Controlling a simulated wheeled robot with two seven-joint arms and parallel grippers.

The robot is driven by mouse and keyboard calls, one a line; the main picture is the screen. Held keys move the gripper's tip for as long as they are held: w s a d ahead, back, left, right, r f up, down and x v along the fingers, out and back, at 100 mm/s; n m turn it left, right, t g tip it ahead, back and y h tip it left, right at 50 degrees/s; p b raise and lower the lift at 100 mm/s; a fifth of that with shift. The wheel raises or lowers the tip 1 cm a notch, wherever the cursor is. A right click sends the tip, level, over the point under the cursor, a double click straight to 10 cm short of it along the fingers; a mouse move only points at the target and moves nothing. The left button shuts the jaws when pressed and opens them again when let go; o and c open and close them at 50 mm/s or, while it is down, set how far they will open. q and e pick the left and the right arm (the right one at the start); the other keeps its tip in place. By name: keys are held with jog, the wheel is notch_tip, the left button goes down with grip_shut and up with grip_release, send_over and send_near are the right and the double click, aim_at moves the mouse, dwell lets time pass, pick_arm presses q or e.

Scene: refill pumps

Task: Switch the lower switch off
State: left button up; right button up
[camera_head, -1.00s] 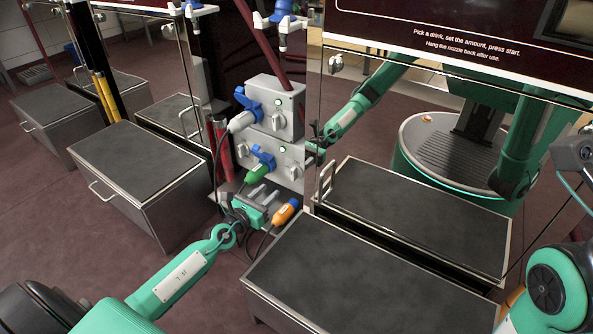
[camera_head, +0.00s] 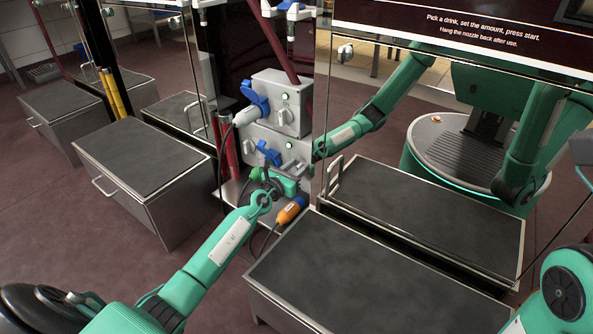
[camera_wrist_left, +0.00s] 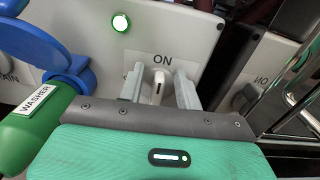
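The lower switch box (camera_head: 297,150) is grey, below a similar upper box (camera_head: 292,90) in the head view. Its lower switch (camera_wrist_left: 158,86) is a light knob under the word ON in the left wrist view, pointing roughly upright. A green lamp (camera_wrist_left: 121,22) glows above it. My left gripper (camera_wrist_left: 160,88) is open, with one finger on each side of the knob. I cannot tell whether the fingers touch it. In the head view the left gripper (camera_head: 290,182) is at the lower box and partly covers its front. My right gripper is out of view.
A green plug (camera_wrist_left: 28,130) labelled WASHER sits under a blue socket lid (camera_wrist_left: 45,50), close left of my gripper. An orange plug (camera_head: 290,211) hangs below the boxes. Grey-topped metal cabinets (camera_head: 145,160) stand left; another (camera_head: 345,275) stands in front on the right.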

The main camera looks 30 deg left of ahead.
pick_arm(q)
jog(key=shift+c, duration=0.2)
grip_shut()
